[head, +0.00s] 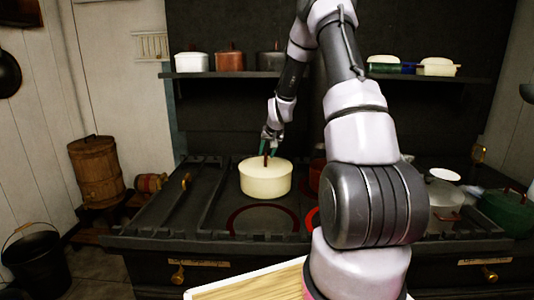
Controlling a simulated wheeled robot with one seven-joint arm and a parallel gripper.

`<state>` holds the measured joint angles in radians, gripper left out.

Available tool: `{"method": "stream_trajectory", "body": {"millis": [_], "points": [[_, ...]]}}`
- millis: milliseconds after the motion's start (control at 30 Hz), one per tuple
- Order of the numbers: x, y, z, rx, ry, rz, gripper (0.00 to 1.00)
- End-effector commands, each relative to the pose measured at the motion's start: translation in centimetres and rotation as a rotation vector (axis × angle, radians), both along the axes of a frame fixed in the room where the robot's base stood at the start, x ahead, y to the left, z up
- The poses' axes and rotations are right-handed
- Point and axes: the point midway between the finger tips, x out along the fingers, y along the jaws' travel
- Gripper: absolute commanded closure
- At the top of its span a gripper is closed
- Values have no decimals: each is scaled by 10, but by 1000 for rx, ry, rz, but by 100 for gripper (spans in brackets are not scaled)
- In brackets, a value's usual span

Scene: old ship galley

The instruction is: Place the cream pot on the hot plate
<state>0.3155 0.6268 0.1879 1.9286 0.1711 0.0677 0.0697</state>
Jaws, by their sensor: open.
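The cream pot (265,182), with its lid on, stands upright on the dark stove top, near the middle of the head view. Its thin brown lid handle stands up at the top. My gripper (270,146) is open, right above the pot at the lid handle; I cannot tell whether the fingers touch it. A red ring marks a hot plate (263,219) just in front of the pot. A brighter red ring (312,219) shows to its right, mostly hidden by my arm. I cannot tell if the pot's base overlaps a ring.
A red pot (316,175) stands right of the cream pot, partly behind my arm. A green pot (508,211) and pale pans (444,195) stand at the right. A rear shelf (222,74) holds several pots. Raised rails (205,207) run along the stove's left.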

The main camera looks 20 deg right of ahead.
Motion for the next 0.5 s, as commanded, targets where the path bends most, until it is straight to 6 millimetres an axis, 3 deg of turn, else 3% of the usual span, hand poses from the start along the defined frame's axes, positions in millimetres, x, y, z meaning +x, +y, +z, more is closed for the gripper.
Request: {"method": "stream_trajectory", "body": {"millis": [500], "points": [[-49, -3, 82, -2, -4, -1, 53]]}}
